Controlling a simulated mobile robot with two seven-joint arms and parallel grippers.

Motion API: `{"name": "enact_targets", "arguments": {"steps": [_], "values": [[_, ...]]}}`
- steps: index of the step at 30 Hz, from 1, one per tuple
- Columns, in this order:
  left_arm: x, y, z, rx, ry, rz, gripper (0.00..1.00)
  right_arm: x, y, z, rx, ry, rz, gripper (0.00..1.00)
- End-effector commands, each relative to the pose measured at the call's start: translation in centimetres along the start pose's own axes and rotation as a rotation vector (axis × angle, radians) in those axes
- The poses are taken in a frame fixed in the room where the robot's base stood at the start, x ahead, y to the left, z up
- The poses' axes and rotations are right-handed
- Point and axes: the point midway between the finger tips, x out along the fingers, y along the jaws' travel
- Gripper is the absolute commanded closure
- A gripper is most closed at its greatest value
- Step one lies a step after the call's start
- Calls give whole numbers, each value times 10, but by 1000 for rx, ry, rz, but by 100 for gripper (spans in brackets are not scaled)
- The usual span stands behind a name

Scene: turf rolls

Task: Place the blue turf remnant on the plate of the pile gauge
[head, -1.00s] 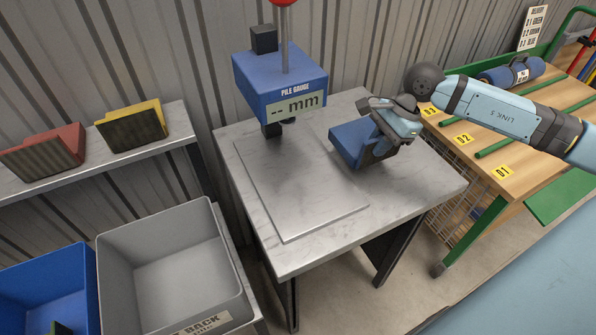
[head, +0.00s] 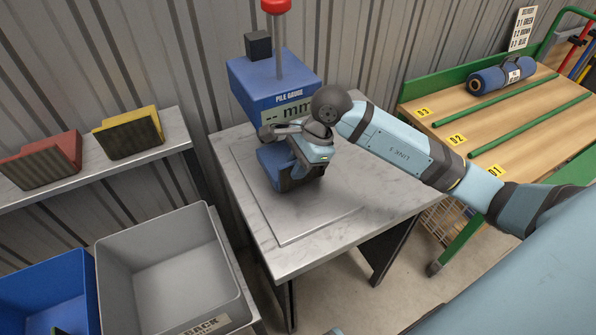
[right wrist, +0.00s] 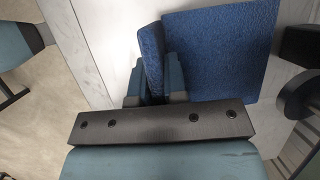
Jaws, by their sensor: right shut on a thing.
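The blue turf remnant (head: 271,162) is held in my right gripper (head: 292,175), over the metal plate (head: 317,219) of the pile gauge. In the right wrist view the remnant (right wrist: 222,50) shows as a blue textured piece, with a part of it between the fingers (right wrist: 155,85). The pile gauge (head: 272,88) is a blue box with a red-topped post and a display reading "-- mm", partly hidden by my right arm. Whether the remnant touches the plate is not clear. My left gripper is not in view.
A shelf at left holds a red piece (head: 42,158) and a yellow piece (head: 128,135). A grey bin (head: 168,285) and a blue bin (head: 45,295) stand below. At right a wooden bench (head: 500,115) with green rails carries a blue roll (head: 502,76).

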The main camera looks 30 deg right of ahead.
Motion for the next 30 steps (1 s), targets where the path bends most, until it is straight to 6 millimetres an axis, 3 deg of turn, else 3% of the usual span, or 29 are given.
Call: {"name": "enact_targets", "arguments": {"steps": [4, 14, 15, 18, 30], "values": [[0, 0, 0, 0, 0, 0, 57, 19, 2, -8, 1, -2, 3, 100], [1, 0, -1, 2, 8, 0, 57, 22, 2, -10, -1, 0, 0, 100], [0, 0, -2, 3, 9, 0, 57, 22, 2, -10, -1, 0, 0, 83], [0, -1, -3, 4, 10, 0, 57, 21, 2, -9, 0, 0, 1, 62], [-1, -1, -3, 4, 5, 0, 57, 12, 1, -9, 0, 1, -2, 62]]}}
